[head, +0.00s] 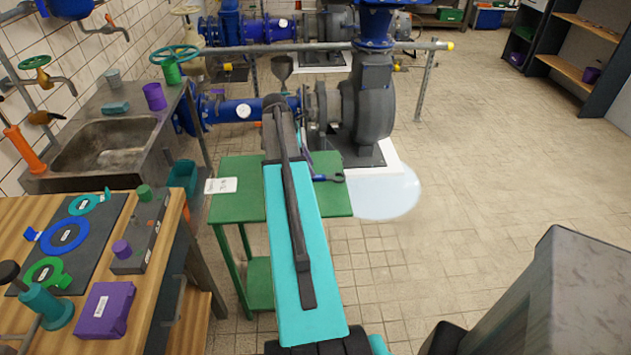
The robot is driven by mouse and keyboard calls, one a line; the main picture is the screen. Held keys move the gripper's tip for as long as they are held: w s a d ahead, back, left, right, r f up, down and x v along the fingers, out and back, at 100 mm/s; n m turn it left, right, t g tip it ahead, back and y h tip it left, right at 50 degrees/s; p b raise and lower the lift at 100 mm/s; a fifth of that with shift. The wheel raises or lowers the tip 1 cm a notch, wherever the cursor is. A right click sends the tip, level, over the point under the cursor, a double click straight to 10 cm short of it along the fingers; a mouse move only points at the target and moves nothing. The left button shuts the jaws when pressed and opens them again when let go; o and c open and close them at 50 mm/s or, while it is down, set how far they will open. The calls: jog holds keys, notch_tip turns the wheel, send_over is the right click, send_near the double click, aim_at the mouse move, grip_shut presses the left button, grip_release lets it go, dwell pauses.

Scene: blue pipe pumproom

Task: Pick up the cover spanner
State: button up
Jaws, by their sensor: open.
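A blue spanner-like tool (329,178) lies on the green table (236,204), near its right edge. It appears to be the cover spanner, but it is small in the head view, and its left end runs up to or behind my arm. My turquoise and grey arm reaches forward over the middle of this table and hides part of its top. My gripper cannot be made out; the far end of my arm is hidden behind its nearer links.
A grey pump (368,105) with blue pipework stands behind. A puddle (386,194) lies right of the table. A wooden bench (180,215) and sink (105,145) stand left. Open floor (500,150) lies right.

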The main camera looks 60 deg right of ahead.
aim_at(317, 176)
jog(key=shift+d+p+x, duration=0.25)
jog(key=shift+p+x, duration=0.35)
jog(key=shift+x, duration=0.6)
jog(key=shift+p+x, duration=0.3)
jog(key=shift+x, duration=1.05)
grip_shut()
